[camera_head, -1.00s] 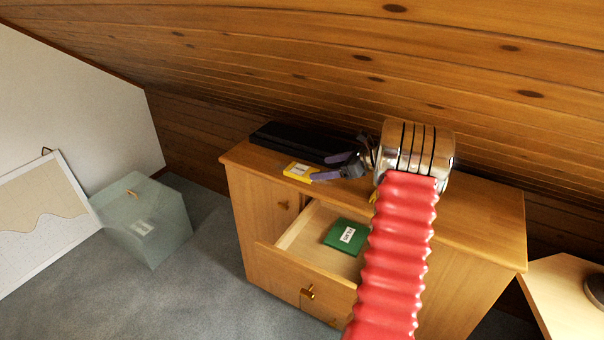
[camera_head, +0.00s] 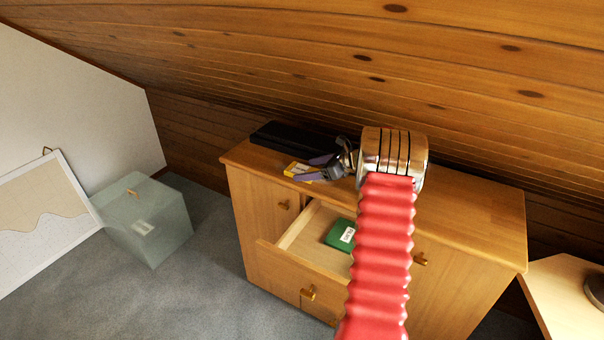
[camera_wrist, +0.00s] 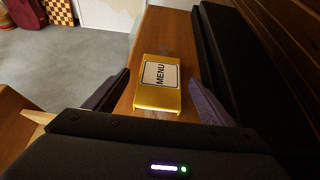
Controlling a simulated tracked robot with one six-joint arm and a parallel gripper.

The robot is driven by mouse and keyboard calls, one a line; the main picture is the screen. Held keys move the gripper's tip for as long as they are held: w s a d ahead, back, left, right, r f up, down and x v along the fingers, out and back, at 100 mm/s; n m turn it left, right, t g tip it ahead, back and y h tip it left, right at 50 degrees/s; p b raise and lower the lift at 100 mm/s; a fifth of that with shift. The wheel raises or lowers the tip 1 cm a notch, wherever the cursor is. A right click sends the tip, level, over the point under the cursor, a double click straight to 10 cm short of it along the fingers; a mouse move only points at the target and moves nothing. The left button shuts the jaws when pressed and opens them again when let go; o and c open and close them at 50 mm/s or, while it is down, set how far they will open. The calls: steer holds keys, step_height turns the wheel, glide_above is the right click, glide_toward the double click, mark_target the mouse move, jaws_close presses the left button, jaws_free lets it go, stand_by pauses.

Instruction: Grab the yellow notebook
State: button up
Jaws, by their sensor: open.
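The yellow notebook (camera_head: 300,171) lies on top of the wooden cabinet, near its front edge. In the wrist view the yellow notebook (camera_wrist: 158,84) has a white label reading "MENU". My gripper (camera_head: 308,168) is open at the notebook, its purple fingers pointing left. In the wrist view my gripper (camera_wrist: 160,90) has one finger on each side of the notebook's near end, with visible gaps. The fingers do not appear to touch it. In the head view the fingers partly hide the notebook.
A black case (camera_head: 290,142) lies behind the notebook, close to one finger. The cabinet (camera_head: 470,215) has an open drawer (camera_head: 305,255) holding a green notebook (camera_head: 340,235). A translucent box (camera_head: 150,220) stands on the floor at left. The sloped wooden ceiling is close behind my arm.

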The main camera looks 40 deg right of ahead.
steer(key=shift+w+a+f, duration=0.25)
steer(key=shift+w+f, duration=0.1)
steer(key=shift+w, duration=0.25)
steer(key=shift+c, duration=0.7)
steer(key=c, duration=1)
